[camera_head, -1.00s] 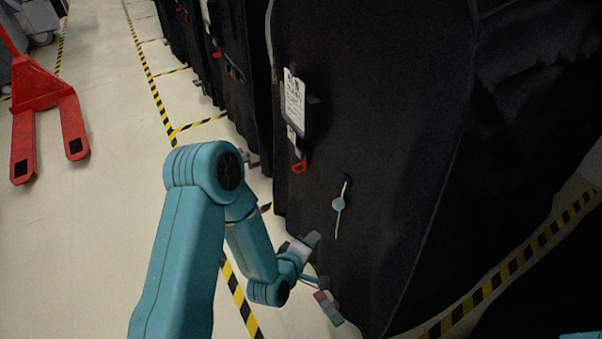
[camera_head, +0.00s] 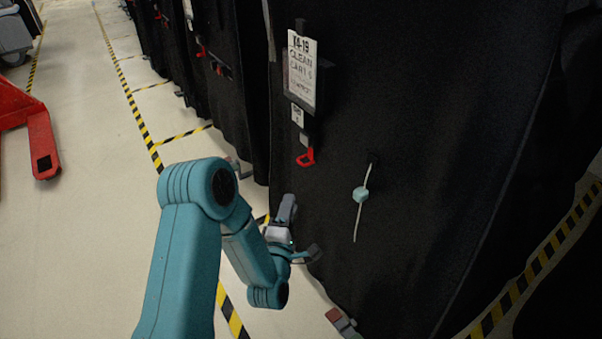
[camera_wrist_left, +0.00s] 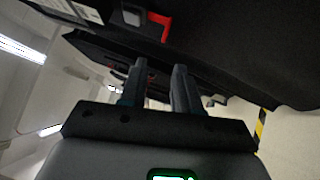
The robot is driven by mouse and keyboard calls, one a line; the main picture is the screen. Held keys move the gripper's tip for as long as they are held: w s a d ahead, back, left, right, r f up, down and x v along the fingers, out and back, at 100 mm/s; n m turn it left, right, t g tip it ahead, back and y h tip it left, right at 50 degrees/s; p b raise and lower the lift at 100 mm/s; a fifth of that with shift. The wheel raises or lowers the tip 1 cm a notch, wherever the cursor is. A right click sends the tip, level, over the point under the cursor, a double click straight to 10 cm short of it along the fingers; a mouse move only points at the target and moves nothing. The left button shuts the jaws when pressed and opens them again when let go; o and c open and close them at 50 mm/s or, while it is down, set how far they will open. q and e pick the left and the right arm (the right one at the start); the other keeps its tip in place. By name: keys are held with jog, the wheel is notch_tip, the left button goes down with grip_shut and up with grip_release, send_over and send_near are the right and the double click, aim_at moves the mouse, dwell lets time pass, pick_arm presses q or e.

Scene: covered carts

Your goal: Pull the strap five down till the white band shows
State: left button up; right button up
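A short strap with a grey buckle and red pull loop (camera_head: 305,157) hangs under a small white tag (camera_head: 297,115) on the black cart cover (camera_head: 420,130). The tag's number is too small to read, and I see no white band on the strap. The red loop also shows in the wrist view (camera_wrist_left: 164,24), beyond the fingers. My left gripper (camera_head: 300,232) is below the loop, near the cover, apart from the loop. Its two fingers stand apart in the wrist view (camera_wrist_left: 158,85) with nothing between them. My right gripper is out of view.
A pale cord with a light blue toggle (camera_head: 361,195) hangs right of the loop. A sign card (camera_head: 301,68) is above it. More covered carts (camera_head: 230,90) line up behind. A red pallet jack (camera_head: 42,145) stands left on open floor. A red-and-grey part (camera_head: 341,322) shows at the cover's bottom.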

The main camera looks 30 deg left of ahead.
aim_at(300, 163)
pick_arm(q)
jog(key=x, duration=1)
jog(key=f+b+x, duration=0.1)
jog(key=x, duration=0.5)
jog(key=shift+a+r, duration=0.1)
jog(key=shift+a, duration=0.15)
grip_shut()
